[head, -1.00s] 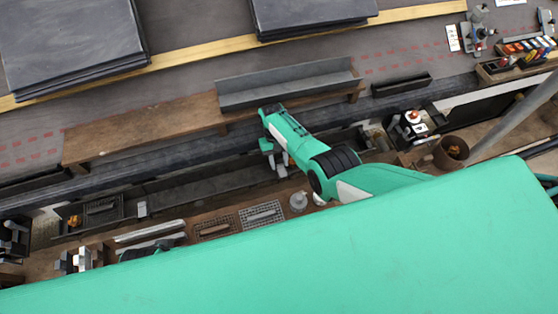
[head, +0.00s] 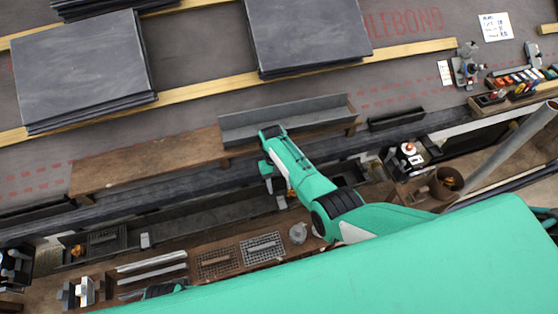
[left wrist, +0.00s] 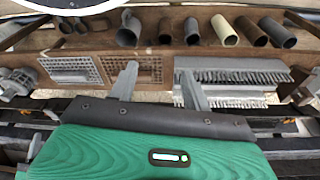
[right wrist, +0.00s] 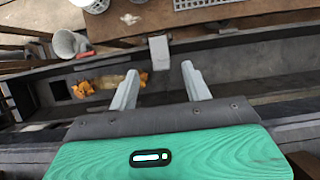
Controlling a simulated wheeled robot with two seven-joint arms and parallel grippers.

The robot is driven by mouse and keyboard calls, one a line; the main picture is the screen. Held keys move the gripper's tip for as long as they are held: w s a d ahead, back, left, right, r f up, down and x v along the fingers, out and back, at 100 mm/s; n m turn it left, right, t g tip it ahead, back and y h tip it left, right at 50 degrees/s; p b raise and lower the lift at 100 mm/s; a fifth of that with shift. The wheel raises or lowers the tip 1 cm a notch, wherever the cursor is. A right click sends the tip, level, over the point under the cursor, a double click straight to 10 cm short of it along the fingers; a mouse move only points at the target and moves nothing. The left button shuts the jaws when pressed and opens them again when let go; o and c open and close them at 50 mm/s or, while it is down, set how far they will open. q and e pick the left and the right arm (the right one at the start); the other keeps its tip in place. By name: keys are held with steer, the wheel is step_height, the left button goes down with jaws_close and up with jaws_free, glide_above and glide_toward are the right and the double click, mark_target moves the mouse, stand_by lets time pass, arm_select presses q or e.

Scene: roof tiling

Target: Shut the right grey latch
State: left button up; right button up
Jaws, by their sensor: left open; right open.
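The right grey latch (right wrist: 159,52) is a small pale grey block at the wooden board's edge, jutting over the dark trough in the right wrist view. I cannot tell how far it is turned. My right gripper (right wrist: 160,78) is open and empty; the latch shows between and just beyond its fingertips, with no visible contact. In the head view the right gripper (head: 273,186) points down over the trough, partly hiding the latch (head: 281,202). A similar grey block (head: 145,240) sits further left. My left gripper (left wrist: 158,70) is open and empty above the tool board.
The trough (right wrist: 255,65) holds orange-yellow items (right wrist: 105,83). A pale bucket (right wrist: 68,44) stands beside it. A wooden plank (head: 150,160) and slate stacks (head: 305,35) lie beyond.

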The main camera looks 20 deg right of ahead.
arm_select(q)
steer(key=s+a+f+p, duration=0.1)
steer(key=s+f+p, duration=0.2)
steer(key=f, duration=0.8)
steer(key=shift+s+a+f, duration=0.15)
steer(key=shift+s+a, duration=0.25)
steer(key=shift+s, duration=0.2)
arm_select(e)
step_height(320, 180, up, 13)
